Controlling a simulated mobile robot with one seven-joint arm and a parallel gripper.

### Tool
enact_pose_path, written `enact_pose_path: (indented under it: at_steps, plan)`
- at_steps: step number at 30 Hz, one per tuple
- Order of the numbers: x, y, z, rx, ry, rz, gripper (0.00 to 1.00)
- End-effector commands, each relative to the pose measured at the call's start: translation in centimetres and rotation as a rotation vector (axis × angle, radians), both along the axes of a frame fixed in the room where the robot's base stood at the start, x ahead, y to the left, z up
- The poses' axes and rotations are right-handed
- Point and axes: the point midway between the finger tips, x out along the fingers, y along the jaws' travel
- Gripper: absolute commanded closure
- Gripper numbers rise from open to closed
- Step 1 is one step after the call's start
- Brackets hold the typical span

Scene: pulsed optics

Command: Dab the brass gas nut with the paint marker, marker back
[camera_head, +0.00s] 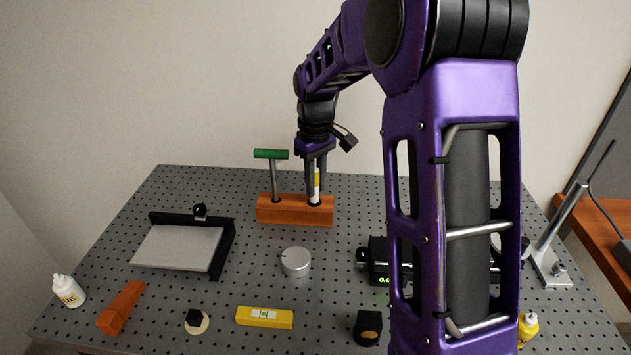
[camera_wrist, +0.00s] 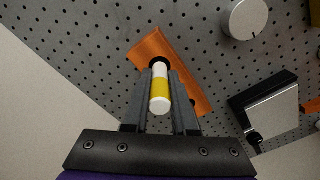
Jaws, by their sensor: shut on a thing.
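The paint marker (camera_head: 315,197) is white with a yellow band. It stands upright at the right hole of the orange-brown wooden block (camera_head: 265,213), its lower end at the hole. My gripper (camera_head: 316,183) points down from above and is shut on the marker. In the wrist view the marker (camera_wrist: 160,92) sits between the two fingers, above the block (camera_wrist: 150,47). I cannot make out the brass gas nut; my arm covers part of the board's right side.
A green T-handle tool (camera_head: 271,155) stands in the block's left hole, close to my gripper. A silver disc (camera_head: 296,262), a framed plate (camera_head: 178,248), a yellow level (camera_head: 264,317) and a black device with a green display (camera_head: 378,270) lie nearer. A metal stand (camera_head: 560,232) is right.

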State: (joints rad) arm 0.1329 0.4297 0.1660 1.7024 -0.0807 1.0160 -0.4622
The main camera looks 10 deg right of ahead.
Motion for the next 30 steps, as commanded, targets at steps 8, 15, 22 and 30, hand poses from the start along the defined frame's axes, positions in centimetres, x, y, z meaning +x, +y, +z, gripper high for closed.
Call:
enact_pose_path:
  at_steps: [8,15,22,30]
  plan:
    - [0.0,0.0,-0.1,0.000,0.000,0.000,1.00]
    - [0.0,0.0,-1.3,0.000,0.000,0.000,1.00]
    - [0.0,0.0,-2.4,0.000,0.000,0.000,1.00]
    - [0.0,0.0,-2.3,0.000,0.000,0.000,0.40]
